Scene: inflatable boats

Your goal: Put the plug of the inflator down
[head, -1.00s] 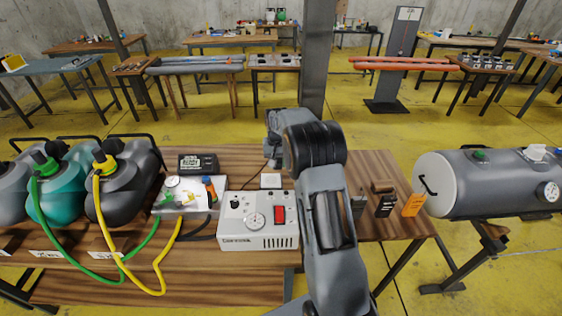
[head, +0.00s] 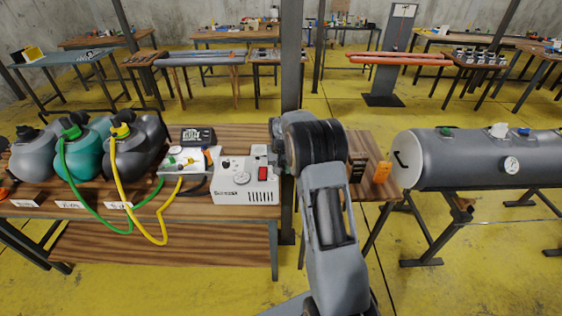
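The inflator (head: 246,190) is a white box with a round dial and a red switch, standing on the wooden bench (head: 240,135). My arm reaches up over the bench just right of the inflator. The end of my gripper (head: 276,160) shows only as a small dark part beside the inflator's back right corner, mostly hidden by my wrist. I cannot see its fingertips or tell whether it holds anything. I cannot make out the inflator's plug. A small white square piece (head: 258,150) lies behind the inflator, close to my gripper.
Left of the inflator are a valve panel (head: 188,160), a dark meter (head: 198,137) and grey and teal containers (head: 82,155) with green and yellow hoses. An orange block (head: 382,172) stands at the bench's right end. A grey tank (head: 470,160) stands to the right.

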